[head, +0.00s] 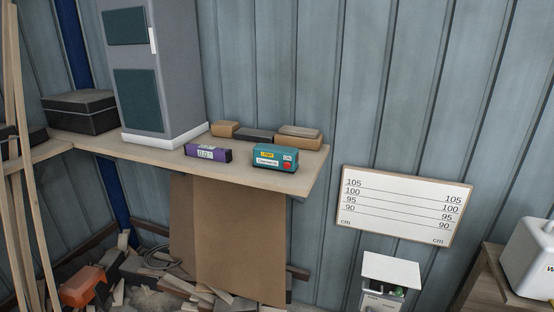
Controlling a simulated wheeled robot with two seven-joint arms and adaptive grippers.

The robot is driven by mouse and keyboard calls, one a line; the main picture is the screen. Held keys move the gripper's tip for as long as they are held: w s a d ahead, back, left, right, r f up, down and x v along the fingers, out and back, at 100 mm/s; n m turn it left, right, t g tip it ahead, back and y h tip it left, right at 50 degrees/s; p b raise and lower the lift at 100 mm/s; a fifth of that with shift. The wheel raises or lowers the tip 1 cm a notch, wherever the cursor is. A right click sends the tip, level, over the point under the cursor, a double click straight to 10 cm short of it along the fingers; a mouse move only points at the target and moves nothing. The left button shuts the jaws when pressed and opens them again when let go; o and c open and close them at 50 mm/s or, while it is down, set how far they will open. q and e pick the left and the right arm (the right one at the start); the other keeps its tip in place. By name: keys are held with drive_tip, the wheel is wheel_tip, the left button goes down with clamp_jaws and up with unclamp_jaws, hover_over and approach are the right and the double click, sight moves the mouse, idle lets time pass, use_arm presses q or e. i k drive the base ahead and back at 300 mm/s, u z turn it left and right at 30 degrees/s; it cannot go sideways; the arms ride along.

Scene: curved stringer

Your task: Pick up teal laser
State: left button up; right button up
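The teal laser (274,158) is a small teal box with a yellow label, a white label and a red button on its right. It rests on the wooden shelf (160,154) near the shelf's right front corner. A purple box (208,153) with a white label lies to its left, apart from it. Neither of my grippers shows in the head view.
Behind the laser lie brown and dark blocks (254,135). A tall grey cabinet (160,75) and a black box (81,111) stand further left. A height chart (402,206) hangs at right. Wood scraps and an orange object (82,287) lie below.

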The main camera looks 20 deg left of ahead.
sight(269, 156)
drive_tip(key=u, duration=0.4)
drive_tip(key=k, duration=0.5)
drive_tip(key=u, duration=1.45)
drive_tip(key=i, duration=1.75)
drive_tip(key=z, duration=0.75)
